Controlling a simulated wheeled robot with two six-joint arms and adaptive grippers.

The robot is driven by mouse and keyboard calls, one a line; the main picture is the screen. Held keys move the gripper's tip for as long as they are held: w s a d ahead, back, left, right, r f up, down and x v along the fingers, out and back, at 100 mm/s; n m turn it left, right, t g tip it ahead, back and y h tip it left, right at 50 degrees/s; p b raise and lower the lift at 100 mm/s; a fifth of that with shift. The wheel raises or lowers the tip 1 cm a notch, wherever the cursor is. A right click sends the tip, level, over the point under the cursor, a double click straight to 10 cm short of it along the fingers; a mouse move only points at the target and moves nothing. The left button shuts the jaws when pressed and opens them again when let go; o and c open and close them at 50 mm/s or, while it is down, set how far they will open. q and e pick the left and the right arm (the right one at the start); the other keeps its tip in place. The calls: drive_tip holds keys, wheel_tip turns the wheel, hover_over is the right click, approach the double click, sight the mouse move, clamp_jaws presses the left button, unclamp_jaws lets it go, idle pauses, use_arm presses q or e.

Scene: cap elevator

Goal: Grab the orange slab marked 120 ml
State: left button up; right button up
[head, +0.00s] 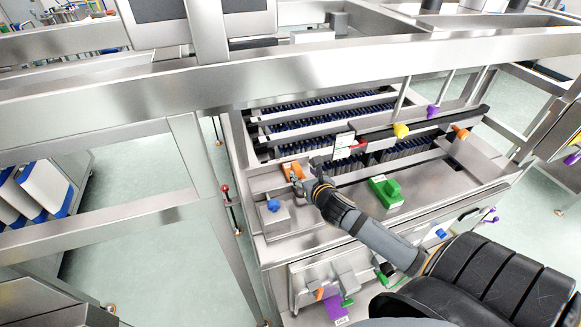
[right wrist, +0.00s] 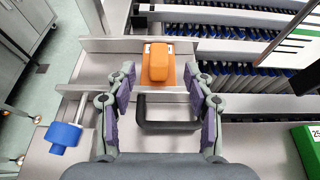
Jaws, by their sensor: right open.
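The orange slab (head: 293,170), with a raised orange block on top, sits on the metal deck of the machine, near its left end. It also shows in the right wrist view (right wrist: 158,66), straight ahead. Its marking is too small to read. My right gripper (right wrist: 160,80) is open, its two purple-padded fingers apart on either side of the slab's near end. It holds nothing. In the head view the right gripper (head: 306,182) is close beside the slab, coming from the lower right. My left gripper is not in view.
A black U-shaped handle (right wrist: 166,127) lies between the fingers, nearer the wrist. A blue knob (head: 273,205) stands to the left. A green block (head: 386,191) sits to the right on the deck. Racks of dark blue caps (head: 325,108) lie behind. A metal beam (head: 290,70) crosses above.

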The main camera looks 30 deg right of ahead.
sight(297, 167)
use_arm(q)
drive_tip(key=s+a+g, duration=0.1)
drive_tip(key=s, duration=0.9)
use_arm(e)
drive_tip(key=shift+p+x, duration=0.4)
drive_tip(key=shift+x, duration=1.65)
drive_tip(key=shift+w+d+p, duration=0.1)
drive_tip(key=shift+w+p, duration=0.55)
drive_tip(key=shift+w, duration=0.1)
drive_tip(key=x, duration=0.3)
drive_tip(key=shift+w+f+p, duration=0.1)
drive_tip(key=shift+f+p, duration=0.25)
drive_tip(key=shift+r, duration=0.1)
drive_tip(key=c, duration=0.8)
drive_tip(key=shift+c, duration=0.9)
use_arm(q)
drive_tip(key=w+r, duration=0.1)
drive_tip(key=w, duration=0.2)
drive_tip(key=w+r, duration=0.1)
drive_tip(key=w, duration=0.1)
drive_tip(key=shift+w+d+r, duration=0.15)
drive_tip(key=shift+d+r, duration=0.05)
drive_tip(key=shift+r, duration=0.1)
use_arm(e)
clamp_jaws()
